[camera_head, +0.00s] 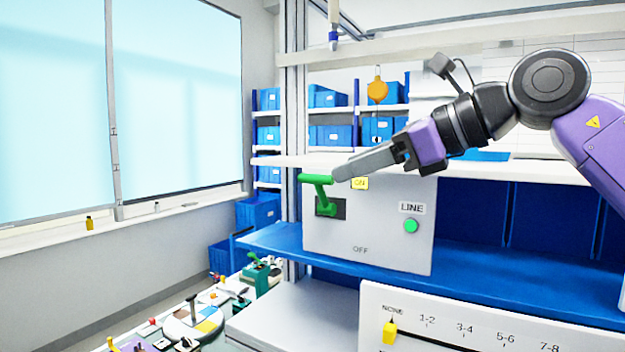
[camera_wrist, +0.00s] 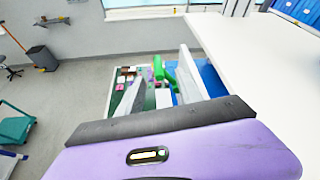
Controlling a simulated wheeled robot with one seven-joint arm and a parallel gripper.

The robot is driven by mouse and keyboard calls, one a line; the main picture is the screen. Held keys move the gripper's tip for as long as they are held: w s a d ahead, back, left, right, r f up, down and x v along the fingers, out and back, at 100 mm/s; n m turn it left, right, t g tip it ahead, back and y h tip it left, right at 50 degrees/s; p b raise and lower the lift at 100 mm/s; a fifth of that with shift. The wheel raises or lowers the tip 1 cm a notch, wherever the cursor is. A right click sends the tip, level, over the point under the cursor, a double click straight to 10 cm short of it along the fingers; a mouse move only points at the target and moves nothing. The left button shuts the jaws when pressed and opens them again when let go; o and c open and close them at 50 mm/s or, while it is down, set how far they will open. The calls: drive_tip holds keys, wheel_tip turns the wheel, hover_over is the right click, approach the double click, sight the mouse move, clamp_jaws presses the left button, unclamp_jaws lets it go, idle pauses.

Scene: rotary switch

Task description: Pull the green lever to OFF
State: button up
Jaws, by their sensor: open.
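The green lever (camera_head: 318,183) sticks out from the front of a grey switch box (camera_head: 380,245), with its T-shaped handle raised near the yellow ON label (camera_head: 360,183). The OFF label (camera_head: 360,250) is lower on the box. My gripper (camera_head: 341,174) is just right of the handle, its fingers pointing left and slightly down. In the wrist view my gripper (camera_wrist: 160,80) has its fingers spread apart, and the green lever (camera_wrist: 168,72) shows between them. I cannot tell whether a finger touches the handle.
The box stands on a blue shelf (camera_head: 275,240), with a white shelf (camera_head: 300,160) above it. A green LINE button (camera_head: 411,226) is on the box's right side. A white panel with a yellow knob (camera_head: 390,330) stands below. Small items crowd the lower left table.

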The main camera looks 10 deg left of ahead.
sight(319, 181)
drive_tip(key=shift+a+f, duration=0.1)
drive_tip(key=shift+a, duration=0.35)
drive_tip(key=shift+p+x, duration=1.25)
drive_tip(key=shift+x, duration=2.2)
drive_tip(key=shift+f, duration=0.15)
clamp_jaws()
drive_tip(key=shift+f, duration=0.15)
